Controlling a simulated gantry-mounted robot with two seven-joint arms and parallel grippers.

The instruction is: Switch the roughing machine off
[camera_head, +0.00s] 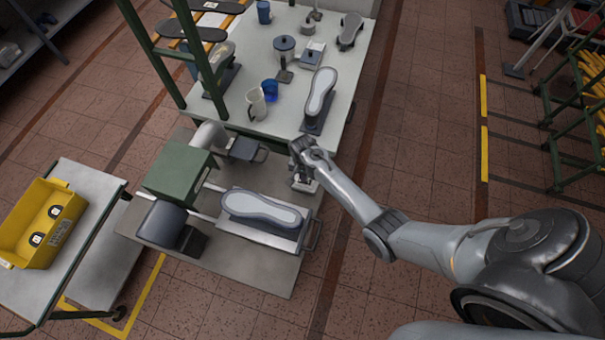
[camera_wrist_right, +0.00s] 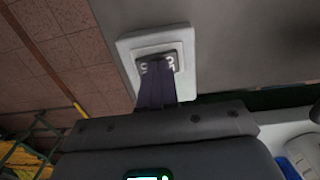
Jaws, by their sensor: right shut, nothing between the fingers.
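The roughing machine stands on a grey base plate (camera_head: 250,273), with a green housing (camera_head: 180,172), a dark grey motor-like drum (camera_head: 162,222) and a grey shoe-sole form (camera_head: 262,209) on it. A white switch plate with a dark rocker switch (camera_wrist_right: 172,60) bearing white marks shows in the right wrist view. My right gripper (camera_head: 302,174) is over the back right corner of the base plate. Its closed, empty fingers (camera_wrist_right: 156,68) overlap the rocker and hide part of it. I cannot tell whether they touch it or which side is pressed. My left gripper is not in view.
A white table (camera_head: 345,85) with shoe lasts, a blue cup (camera_head: 270,90) and a clear jug (camera_head: 257,104) stands behind the machine. A trolley with a yellow crate (camera_head: 43,220) is at left. Open tiled floor lies to the right.

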